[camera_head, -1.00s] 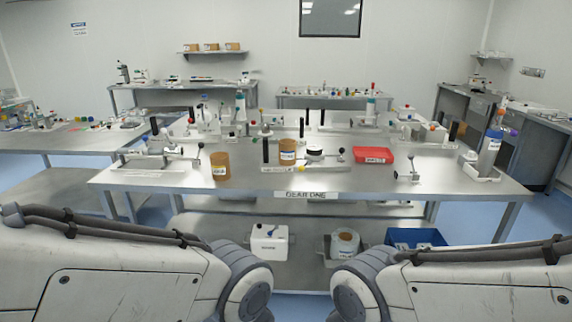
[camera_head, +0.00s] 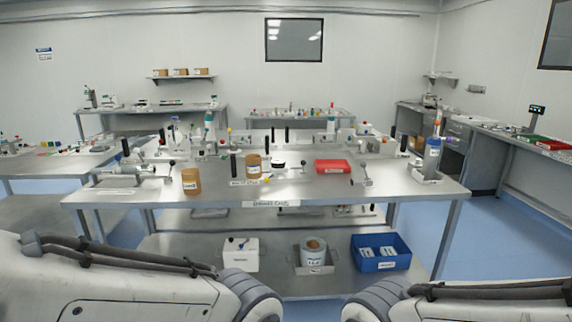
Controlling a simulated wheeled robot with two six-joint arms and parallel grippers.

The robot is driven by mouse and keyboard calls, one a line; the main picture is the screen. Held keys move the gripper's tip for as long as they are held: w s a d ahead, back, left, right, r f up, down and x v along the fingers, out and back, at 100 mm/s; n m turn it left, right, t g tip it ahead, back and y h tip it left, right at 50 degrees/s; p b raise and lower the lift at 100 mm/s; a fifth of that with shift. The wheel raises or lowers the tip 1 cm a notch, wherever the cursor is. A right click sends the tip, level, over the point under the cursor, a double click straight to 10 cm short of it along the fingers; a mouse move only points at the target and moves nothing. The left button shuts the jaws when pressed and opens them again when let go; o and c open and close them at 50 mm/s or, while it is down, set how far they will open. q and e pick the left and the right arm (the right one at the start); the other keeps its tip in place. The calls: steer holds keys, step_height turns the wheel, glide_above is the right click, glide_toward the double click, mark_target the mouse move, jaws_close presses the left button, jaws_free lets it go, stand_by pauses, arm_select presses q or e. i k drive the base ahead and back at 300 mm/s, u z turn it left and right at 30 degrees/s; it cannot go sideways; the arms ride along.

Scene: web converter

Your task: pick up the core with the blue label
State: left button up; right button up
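A brown core (camera_head: 191,181) with a pale label stands upright on the near steel table at its left part. A second brown core (camera_head: 253,165) with a pale label stands further right, beside a black post. At this size I cannot make out a blue label on either one. A roll with a pale blue-white wrap (camera_head: 313,252) and a brown middle stands in a metal tray on the lower shelf. Both my arms show at the bottom of the view, well short of the table. Neither gripper is in view.
A white box (camera_head: 240,254) and a blue bin (camera_head: 380,253) sit on the lower shelf. Blue floor is open at the right.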

mark_target(253, 162)
steer(key=z, duration=0.4)
steer(key=i, duration=2.45)
steer(key=u, duration=1.65)
steer(key=i, duration=0.75)
steer(key=u, duration=0.65)
